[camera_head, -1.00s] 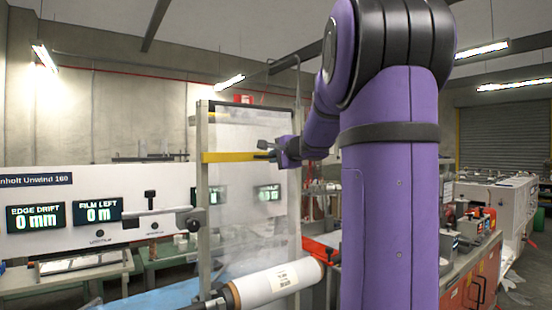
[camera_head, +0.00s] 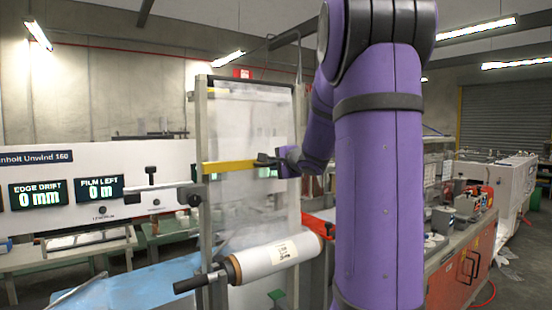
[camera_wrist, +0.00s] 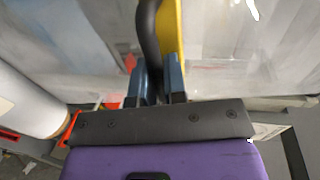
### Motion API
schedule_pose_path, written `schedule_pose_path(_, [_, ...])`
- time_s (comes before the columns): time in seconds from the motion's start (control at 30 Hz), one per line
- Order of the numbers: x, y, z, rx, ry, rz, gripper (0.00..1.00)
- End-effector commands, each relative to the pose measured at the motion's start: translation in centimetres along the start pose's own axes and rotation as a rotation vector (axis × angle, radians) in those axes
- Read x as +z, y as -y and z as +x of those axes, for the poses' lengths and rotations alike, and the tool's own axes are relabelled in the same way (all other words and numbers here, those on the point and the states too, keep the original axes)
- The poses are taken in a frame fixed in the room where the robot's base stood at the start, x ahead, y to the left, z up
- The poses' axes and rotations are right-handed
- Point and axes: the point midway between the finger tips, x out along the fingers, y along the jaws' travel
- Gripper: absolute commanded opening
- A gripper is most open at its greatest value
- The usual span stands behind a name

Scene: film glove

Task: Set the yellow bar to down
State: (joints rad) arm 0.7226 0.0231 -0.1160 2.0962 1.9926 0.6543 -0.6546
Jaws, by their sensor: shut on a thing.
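The yellow bar (camera_head: 230,166) lies level across the upright frame with clear film (camera_head: 250,115), about midway between the frame's top and the film roll. In the wrist view the bar (camera_wrist: 172,35) runs up beside a dark curved handle (camera_wrist: 148,35). My gripper (camera_head: 268,160) is at the bar's right end. In the wrist view my gripper's blue fingers (camera_wrist: 158,80) are on either side of the handle, shut on it. The handle's lower end is hidden between the fingers.
A white film roll (camera_head: 275,257) on a dark shaft sits below the bar. A white panel (camera_head: 90,185) with two displays, edge drift 0 mm and film left 0 m, stands left. An orange cabinet (camera_head: 470,275) stands right. Clear film hangs close behind my gripper.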

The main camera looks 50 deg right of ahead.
Motion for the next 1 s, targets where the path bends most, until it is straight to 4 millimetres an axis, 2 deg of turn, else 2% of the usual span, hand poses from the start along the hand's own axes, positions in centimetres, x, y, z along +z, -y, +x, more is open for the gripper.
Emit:
schedule_pose_path(0.03, [0.0, -0.6, 0.0, 0.012, -0.001, 0.003, 0.0])
schedule_pose_path(0.2, [0.0, -0.8, 0.1, 0.016, -0.001, 0.003, 0.0])
schedule_pose_path(0.23, [0.0, -0.8, 0.1, 0.016, -0.001, 0.003, 0.19])
schedule_pose_path(0.3, [0.0, -0.8, 0.1, 0.016, -0.001, 0.003, 0.35])
schedule_pose_path(0.67, [0.0, -0.4, -0.3, 0.01, -0.001, 0.001, 0.36])
schedule_pose_path(0.77, [0.0, -0.3, -1.3, 0.009, -0.001, 0.0, 0.36])
schedule_pose_path(1.0, [0.0, -0.3, -5.7, 0.008, -0.002, 0.001, 0.36])
